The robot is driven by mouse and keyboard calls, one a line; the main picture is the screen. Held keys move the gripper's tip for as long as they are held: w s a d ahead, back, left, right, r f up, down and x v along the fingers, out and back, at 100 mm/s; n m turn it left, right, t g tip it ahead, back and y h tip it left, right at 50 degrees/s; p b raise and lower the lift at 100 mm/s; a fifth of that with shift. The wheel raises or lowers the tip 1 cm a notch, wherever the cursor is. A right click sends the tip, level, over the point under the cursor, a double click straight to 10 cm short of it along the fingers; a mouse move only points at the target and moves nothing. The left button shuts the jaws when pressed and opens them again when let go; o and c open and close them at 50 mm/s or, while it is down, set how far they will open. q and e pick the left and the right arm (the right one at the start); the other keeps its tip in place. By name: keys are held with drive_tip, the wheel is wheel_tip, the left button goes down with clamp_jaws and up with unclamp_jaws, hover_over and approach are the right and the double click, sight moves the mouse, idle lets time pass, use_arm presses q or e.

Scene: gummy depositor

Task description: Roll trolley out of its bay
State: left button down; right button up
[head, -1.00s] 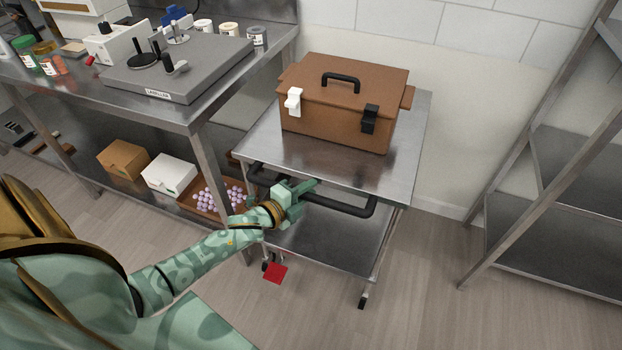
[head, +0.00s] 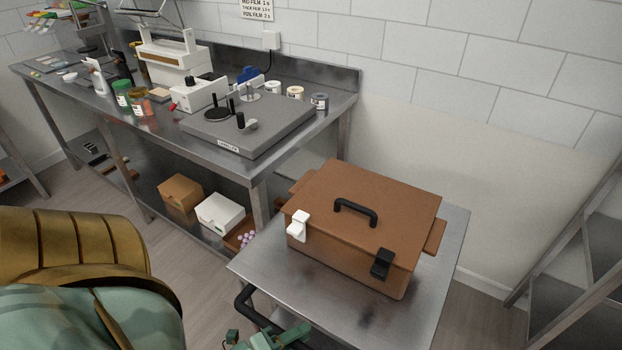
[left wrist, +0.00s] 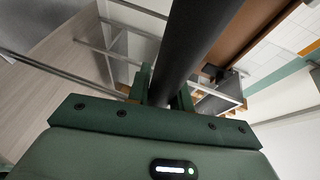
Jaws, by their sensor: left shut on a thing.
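The steel trolley (head: 440,262) stands in the lower right of the head view, with a brown lidded case (head: 400,212) on its top. Its black push handle (head: 246,303) shows at the front left edge. My left gripper (head: 285,338) is at the bottom edge of the head view, partly cut off, shut on the handle. In the left wrist view the black bar (left wrist: 190,50) runs between the green fingers (left wrist: 160,90). The trolley's lower shelf and wheels are out of the head view. My right gripper is not in view.
A long steel bench (head: 165,123) with a grey labeller plate (head: 250,125) stands left of the trolley. Boxes (head: 219,212) sit on its lower shelf. A white tiled wall (head: 440,60) is behind. A steel rack (head: 580,260) stands at the right, with floor between it and the trolley.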

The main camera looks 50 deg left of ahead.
use_arm(q)
drive_tip(key=shift+s+d, duration=0.2)
drive_tip(key=shift+s, duration=0.5)
drive_tip(key=shift+s+d, duration=0.15)
drive_tip(key=shift+s, duration=0.55)
drive_tip(key=c, duration=1.3)
unclamp_jaws()
drive_tip(key=shift+o, duration=0.2)
drive_tip(key=v, duration=1.6)
drive_tip(key=shift+p, duration=0.45)
drive_tip(key=shift+s, duration=0.1)
